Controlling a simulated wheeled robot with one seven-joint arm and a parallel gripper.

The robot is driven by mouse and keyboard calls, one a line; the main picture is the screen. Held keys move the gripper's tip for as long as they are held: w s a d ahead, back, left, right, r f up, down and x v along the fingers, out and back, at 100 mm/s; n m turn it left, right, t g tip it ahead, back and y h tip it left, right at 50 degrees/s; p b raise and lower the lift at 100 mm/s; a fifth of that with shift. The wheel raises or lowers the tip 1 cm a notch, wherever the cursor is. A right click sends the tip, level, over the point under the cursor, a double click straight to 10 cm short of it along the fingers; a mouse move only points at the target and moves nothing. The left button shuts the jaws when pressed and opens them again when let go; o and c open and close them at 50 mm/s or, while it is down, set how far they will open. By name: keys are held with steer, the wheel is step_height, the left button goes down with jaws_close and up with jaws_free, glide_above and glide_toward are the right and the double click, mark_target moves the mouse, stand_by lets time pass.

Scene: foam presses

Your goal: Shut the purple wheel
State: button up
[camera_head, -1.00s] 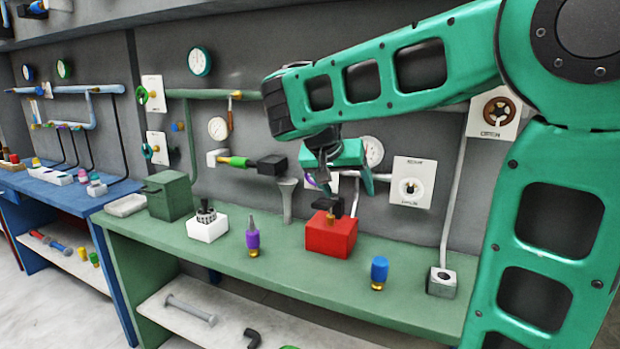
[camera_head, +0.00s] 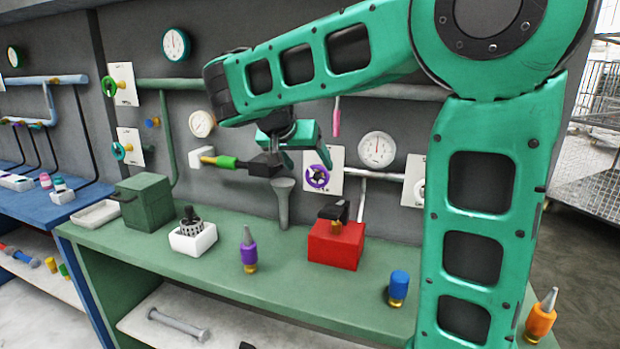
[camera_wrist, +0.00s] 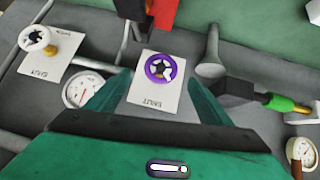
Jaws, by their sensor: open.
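The purple wheel (camera_head: 317,176) is mounted on a white plate (camera_head: 336,160) on the grey back wall, above the green bench. In the head view it is just right of my gripper (camera_head: 292,162). In the wrist view the purple wheel (camera_wrist: 160,68) shows whole on its plate (camera_wrist: 152,102), ahead of and between my two green fingers (camera_wrist: 160,100). My gripper is open and empty, with a clear gap around the wheel in the picture. I cannot tell how far off the wheel is in depth.
A grey funnel (camera_head: 283,200) and a black-ended pipe with a green sleeve (camera_head: 228,163) are close left of the wheel. A gauge (camera_head: 377,149) is right of it. A red box (camera_head: 336,244) stands on the bench below. A white wheel (camera_wrist: 37,38) shows in the wrist view.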

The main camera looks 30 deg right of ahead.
mark_target(316, 176)
steer(key=x, duration=0.9)
steer(key=shift+w+a+f, duration=0.1)
steer(key=shift+a, duration=0.05)
steer(key=c, duration=1.1)
